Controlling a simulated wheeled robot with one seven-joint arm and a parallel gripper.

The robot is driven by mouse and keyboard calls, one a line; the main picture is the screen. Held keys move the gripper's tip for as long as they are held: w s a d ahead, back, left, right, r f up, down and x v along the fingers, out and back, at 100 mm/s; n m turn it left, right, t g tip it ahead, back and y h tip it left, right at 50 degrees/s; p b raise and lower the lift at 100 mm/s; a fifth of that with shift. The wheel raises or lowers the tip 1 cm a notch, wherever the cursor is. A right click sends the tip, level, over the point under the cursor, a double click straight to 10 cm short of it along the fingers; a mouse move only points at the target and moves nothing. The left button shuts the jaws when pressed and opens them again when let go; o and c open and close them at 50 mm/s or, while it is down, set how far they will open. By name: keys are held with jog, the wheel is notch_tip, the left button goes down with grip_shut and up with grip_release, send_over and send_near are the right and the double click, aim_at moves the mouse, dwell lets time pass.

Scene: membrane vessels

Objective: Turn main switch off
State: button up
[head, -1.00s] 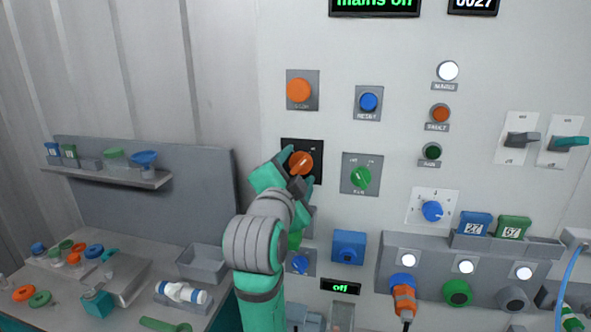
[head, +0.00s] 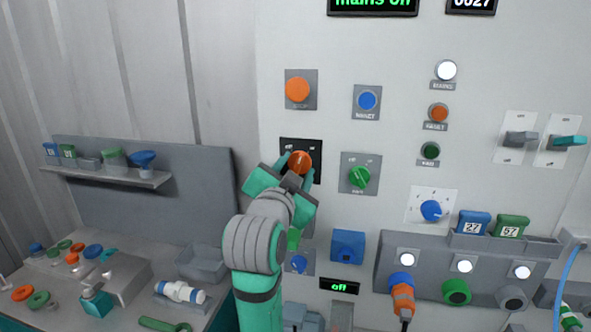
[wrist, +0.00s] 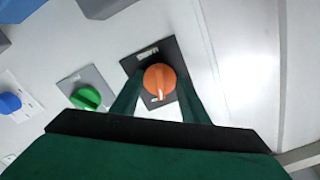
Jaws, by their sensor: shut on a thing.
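The main switch is an orange rotary knob (head: 301,161) on a black plate (head: 316,147) on the pale panel. In the wrist view the orange knob (wrist: 159,82) sits between my two green fingers, with a white mark on its lower part. My gripper (head: 298,166) is shut on the knob, one finger on each side. The display (head: 372,4) at the top of the panel reads "mains on" in green letters, partly cut off by the frame edge.
A green knob (head: 360,177) sits just right of the switch, and an orange button (head: 297,89) above it. A blue button (head: 367,100) is at upper right. A bench with loose parts stands at lower left, below a shelf (head: 110,174).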

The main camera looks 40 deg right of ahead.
jog(key=n, duration=0.6)
jog(key=shift+s+d+r, duration=0.1)
jog(key=shift+s, duration=0.1)
jog(key=n, duration=0.5)
jog(key=shift+r, duration=0.1)
jog(key=shift+n, duration=0.3)
jog(key=o, duration=0.9)
jog(key=shift+o, duration=0.9)
jog(key=shift+w, duration=0.1)
jog(key=v, duration=1.1)
